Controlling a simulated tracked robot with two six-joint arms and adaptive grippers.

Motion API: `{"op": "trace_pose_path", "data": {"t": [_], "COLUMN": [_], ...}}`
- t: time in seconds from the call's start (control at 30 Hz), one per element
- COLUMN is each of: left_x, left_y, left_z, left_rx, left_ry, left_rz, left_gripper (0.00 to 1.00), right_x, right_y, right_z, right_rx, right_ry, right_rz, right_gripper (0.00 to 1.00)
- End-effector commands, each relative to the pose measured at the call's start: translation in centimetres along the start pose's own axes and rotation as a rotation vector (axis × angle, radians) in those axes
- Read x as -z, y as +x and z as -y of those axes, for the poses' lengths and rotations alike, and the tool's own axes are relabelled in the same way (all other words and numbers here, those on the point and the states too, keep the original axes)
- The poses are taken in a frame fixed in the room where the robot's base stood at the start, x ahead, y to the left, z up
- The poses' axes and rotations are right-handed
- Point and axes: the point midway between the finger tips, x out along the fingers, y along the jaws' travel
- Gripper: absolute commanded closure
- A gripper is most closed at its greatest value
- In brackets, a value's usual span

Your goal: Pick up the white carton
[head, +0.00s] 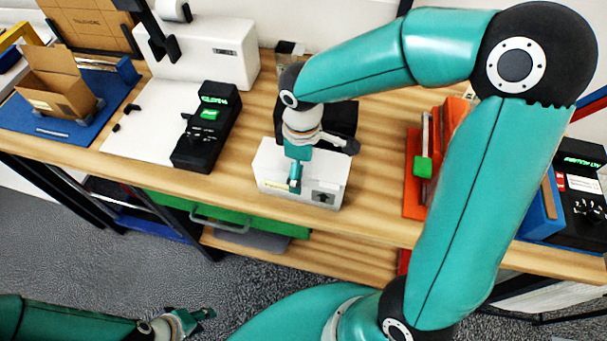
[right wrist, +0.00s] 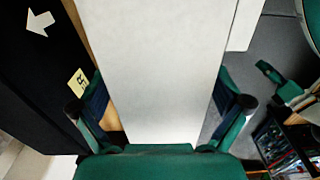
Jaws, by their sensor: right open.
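The white carton (head: 270,165) stands on the wooden table in the middle of the head view, with a dark patch on its front right. My right gripper (head: 295,184) points down at it, and the gripper and wrist hide part of its top. In the right wrist view, a plain white face (right wrist: 165,65) runs between the two spread fingers of my right gripper (right wrist: 160,108). The fingers are apart, and I cannot tell whether they touch it. My left gripper (head: 192,319) hangs low over the floor, away from the table; its jaws are too small to read.
A black box with a white arrow (right wrist: 40,70) lies beside the white face. Left on the table are a black device (head: 207,130), a white machine (head: 215,50) and an open cardboard box (head: 58,88). An orange item (head: 415,180) stands to the right.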

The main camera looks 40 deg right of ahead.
Motion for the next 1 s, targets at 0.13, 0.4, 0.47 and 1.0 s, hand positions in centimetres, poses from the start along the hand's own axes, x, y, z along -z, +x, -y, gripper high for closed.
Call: {"op": "trace_pose_path", "data": {"t": [0.13, 0.4, 0.47, 1.0], "left_x": [0.0, 0.0, 0.0, 0.0], "left_y": [0.0, 0.0, 0.0, 0.0], "left_z": [0.0, 0.0, 0.0, 0.0], "left_rx": [0.000, 0.000, 0.000, 0.000], "left_ry": [0.000, 0.000, 0.000, 0.000], "left_rz": [0.000, 0.000, 0.000, 0.000], "left_gripper": [0.60, 0.60, 0.60, 0.60], "right_x": [0.0, 0.1, 0.1, 0.2], "right_y": [0.0, -0.1, -0.1, -1.9], "right_z": [0.0, 0.0, 0.0, 0.0], "right_rx": [0.000, 0.000, 0.000, -0.004], "right_ry": [0.000, -0.001, -0.001, -0.002], "right_rz": [0.000, 0.000, 0.000, -0.004], "right_gripper": [0.08, 0.53, 0.63, 0.63]}}
